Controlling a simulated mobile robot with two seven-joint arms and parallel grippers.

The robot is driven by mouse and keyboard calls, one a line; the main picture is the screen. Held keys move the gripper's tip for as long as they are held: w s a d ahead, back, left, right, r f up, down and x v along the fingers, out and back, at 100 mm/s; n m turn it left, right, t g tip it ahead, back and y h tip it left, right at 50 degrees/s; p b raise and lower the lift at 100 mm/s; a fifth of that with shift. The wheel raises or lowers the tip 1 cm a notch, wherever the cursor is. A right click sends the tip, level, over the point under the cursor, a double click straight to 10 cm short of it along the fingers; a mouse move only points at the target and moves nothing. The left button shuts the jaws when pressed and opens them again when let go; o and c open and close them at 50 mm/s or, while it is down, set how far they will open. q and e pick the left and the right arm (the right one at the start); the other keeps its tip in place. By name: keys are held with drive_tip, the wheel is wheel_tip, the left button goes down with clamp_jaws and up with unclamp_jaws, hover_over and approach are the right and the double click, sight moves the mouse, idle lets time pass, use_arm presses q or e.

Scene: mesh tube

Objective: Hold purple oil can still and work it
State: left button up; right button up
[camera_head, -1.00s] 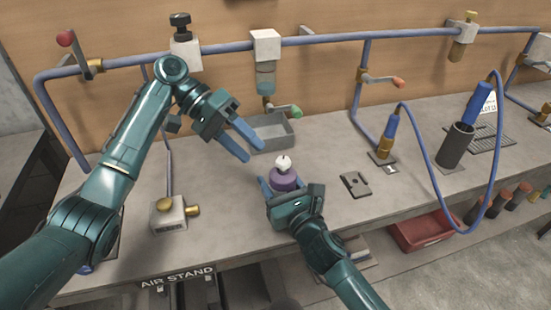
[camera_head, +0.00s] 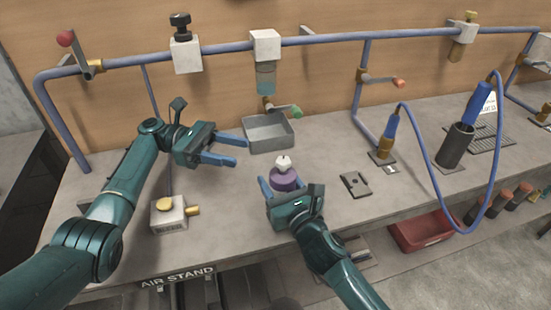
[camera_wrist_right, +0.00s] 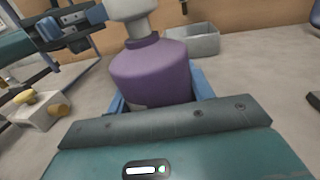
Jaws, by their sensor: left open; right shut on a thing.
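The purple oil can (camera_head: 284,181) with a white top stands upright on the grey bench, in front of the grey tray. My right gripper (camera_head: 279,186) is shut on its body from the front. In the right wrist view the can (camera_wrist_right: 153,75) fills the middle, with blue fingers on both sides of it; its top is cut off by the frame edge. My left gripper (camera_head: 240,150) is open and empty, to the left of the can and a little farther back, with its fingers pointing right. It does not touch the can.
A grey open tray (camera_head: 269,147) lies behind the can, below a hanging filter bowl (camera_head: 266,76) and a green-handled valve. A flat dark plate (camera_head: 355,185) lies to the right. A small block with a brass knob (camera_head: 168,212) stands at left.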

sight(275, 170)
use_arm(q)
drive_tip(key=x, duration=1)
drive_tip(key=c, duration=1)
